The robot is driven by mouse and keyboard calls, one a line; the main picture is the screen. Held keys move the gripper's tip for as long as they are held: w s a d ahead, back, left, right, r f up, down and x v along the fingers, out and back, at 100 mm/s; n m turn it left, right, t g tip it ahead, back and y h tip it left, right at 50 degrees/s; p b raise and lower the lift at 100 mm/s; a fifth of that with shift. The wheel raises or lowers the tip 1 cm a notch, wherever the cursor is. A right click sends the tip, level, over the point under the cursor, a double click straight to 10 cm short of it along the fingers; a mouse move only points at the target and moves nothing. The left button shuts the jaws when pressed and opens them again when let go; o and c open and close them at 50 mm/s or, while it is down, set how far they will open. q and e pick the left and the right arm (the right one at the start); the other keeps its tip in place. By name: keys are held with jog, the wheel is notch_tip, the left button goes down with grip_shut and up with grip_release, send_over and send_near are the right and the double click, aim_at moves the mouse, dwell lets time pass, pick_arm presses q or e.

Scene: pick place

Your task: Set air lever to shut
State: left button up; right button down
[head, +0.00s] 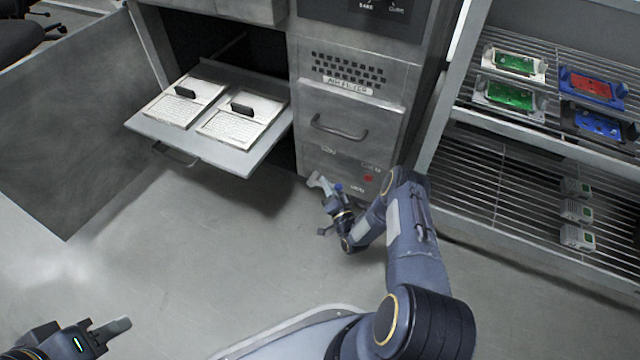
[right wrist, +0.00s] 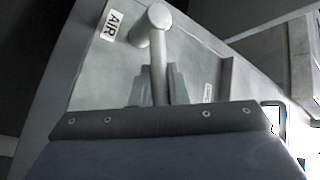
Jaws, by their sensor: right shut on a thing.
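The air lever (right wrist: 157,65) is a pale grey rod with a rounded hub at its upper end, in the right wrist view. It stands beside the AIR label (right wrist: 112,27) on a grey panel. My right gripper (right wrist: 158,85) is shut on the lever, with one finger on each side of the rod. In the head view my right gripper (head: 318,181) is low at the cabinet front, below the drawer handle; the lever cannot be made out there. My left gripper (head: 117,328) is at the lower left, away from the cabinet; its finger gap is not clear.
A pulled-out tray (head: 240,163) holds two white panels with black handles, left of the cabinet drawer (head: 350,112). An open door (head: 70,125) stands at the left. A wire rack (head: 540,170) with coloured parts is at the right. The floor in front is clear.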

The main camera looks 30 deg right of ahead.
jog(key=shift+s+f+m+t+h, duration=0.1)
jog(key=shift+f+m+t+h, duration=0.5)
jog(key=shift+m, duration=0.25)
jog(key=shift+s+f+m+t+h, duration=0.1)
jog(key=shift+f+m+t+h, duration=0.35)
jog(key=shift+m+t, duration=0.35)
jog(key=c, duration=1.4)
grip_release()
jog(key=shift+d+f, duration=0.1)
jog(key=d+p+v, duration=0.1)
jog(key=v, duration=0.6)
jog(key=shift+s+a, duration=0.35)
jog(key=shift+a, duration=0.2)
